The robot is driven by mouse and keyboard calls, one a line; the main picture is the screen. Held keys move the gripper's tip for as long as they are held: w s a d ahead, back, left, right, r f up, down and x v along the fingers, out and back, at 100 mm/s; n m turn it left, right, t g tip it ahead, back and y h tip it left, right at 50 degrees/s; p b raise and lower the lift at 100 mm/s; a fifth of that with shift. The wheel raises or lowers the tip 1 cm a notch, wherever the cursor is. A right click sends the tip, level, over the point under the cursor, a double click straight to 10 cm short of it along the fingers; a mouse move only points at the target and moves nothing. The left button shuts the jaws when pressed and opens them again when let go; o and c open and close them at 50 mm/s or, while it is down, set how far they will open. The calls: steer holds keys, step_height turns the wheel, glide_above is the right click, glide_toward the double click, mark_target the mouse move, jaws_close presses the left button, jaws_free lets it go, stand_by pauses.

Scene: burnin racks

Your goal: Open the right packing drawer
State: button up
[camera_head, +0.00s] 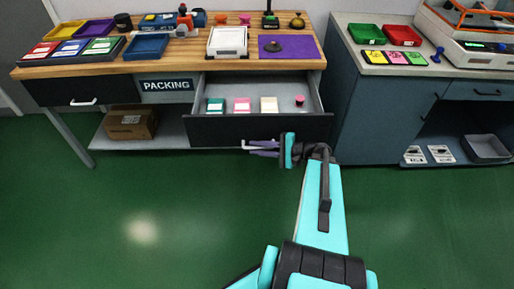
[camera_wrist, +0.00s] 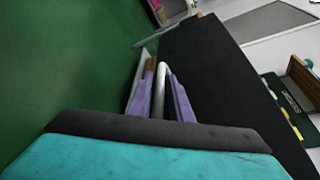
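The right packing drawer (camera_head: 262,131) stands pulled out from under the wooden packing bench in the head view, with its inside showing. Its dark front (camera_wrist: 215,75) fills the right middle of the wrist view. My gripper (camera_head: 262,148) is at the drawer's front, low and near its middle. In the wrist view the purple fingers of my gripper (camera_wrist: 160,92) lie on both sides of the pale bar handle (camera_wrist: 162,72) and close in on it. Most of the handle is hidden by the fingers in the head view.
The drawer holds green, pink and cream blocks and a small round pink item (camera_head: 299,100). The left drawer (camera_head: 60,92) is shut. A cardboard box (camera_head: 130,122) sits on the lower shelf. A blue-grey cabinet (camera_head: 375,115) stands close on the right. Green floor in front is clear.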

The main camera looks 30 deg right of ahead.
steer(key=v, duration=1.3)
steer(key=shift+s, duration=0.2)
steer(key=shift+d, duration=0.15)
